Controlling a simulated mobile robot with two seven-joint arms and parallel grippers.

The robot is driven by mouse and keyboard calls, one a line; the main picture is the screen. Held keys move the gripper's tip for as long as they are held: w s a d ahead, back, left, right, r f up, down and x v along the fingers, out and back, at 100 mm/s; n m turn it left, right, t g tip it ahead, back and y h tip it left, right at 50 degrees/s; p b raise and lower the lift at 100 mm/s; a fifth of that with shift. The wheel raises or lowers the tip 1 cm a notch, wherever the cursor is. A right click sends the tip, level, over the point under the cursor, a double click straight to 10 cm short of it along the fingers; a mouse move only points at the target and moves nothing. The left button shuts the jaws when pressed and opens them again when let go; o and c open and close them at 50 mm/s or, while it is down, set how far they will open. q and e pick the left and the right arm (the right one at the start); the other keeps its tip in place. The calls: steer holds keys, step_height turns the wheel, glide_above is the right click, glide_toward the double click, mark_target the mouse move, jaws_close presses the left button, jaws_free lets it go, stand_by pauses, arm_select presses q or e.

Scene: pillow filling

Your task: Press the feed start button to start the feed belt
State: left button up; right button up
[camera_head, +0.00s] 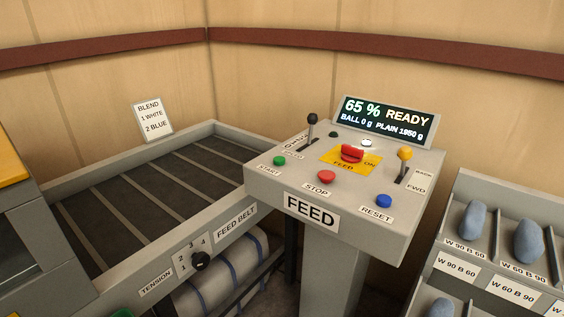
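The grey feed control box (310,218) stands on a pedestal in the middle of the head view, with a "FEED" label on its front. The green button (279,160) marked "START" is at the left of its sloped top. A red button (326,176) marked "STOP" and a blue button (384,201) marked "RESET" sit to its right. The display (385,121) reads "65 % READY, BALL 0 g, PLAIN 1950 g". The feed belt (170,180), dark with light cross slats, lies to the left. Neither of my grippers is in view.
The box also carries a black-knobbed lever (311,119), a red switch (352,153) on a yellow plate and a yellow-knobbed lever (404,154). A black tension knob (200,260) is on the belt frame. A rack (470,190) of blue-grey pieces stands at the right.

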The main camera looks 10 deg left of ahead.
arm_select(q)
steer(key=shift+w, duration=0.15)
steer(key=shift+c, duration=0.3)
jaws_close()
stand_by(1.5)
